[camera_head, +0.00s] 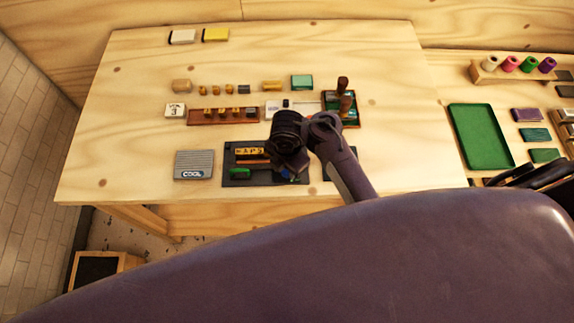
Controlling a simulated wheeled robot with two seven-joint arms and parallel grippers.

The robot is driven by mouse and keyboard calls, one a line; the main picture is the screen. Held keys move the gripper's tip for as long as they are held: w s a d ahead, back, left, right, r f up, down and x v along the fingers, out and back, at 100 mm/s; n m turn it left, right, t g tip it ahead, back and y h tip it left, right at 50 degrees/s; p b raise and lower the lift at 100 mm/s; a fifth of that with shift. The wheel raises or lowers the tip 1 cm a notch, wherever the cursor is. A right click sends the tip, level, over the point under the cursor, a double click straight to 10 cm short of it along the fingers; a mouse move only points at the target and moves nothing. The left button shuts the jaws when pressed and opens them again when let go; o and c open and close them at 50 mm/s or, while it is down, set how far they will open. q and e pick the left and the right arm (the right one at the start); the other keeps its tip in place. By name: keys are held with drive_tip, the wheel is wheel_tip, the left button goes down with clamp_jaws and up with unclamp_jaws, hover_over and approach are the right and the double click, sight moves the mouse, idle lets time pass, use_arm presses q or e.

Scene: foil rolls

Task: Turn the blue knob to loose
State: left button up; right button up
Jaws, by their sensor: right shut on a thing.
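My right gripper (292,170) points down over the right part of a black machine base (236,179) near the table's front edge. It is shut on the blue knob (293,179), of which only a small blue bit shows. My wrist and gripper hide most of the knob, so its turn position cannot be read. The base also carries a green part (240,173) and a yellow lettered strip (249,153). My left gripper is not in view.
A grey COOL block (193,165) stands left of the base. Behind are a brown tray (215,117) of small brass pieces and a dark tray (344,120) with wooden-handled tools. A green tray (481,137) lies on the right table. The back of the main table is mostly clear.

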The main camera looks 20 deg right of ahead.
idle(0.5)
drive_tip(key=o, duration=1)
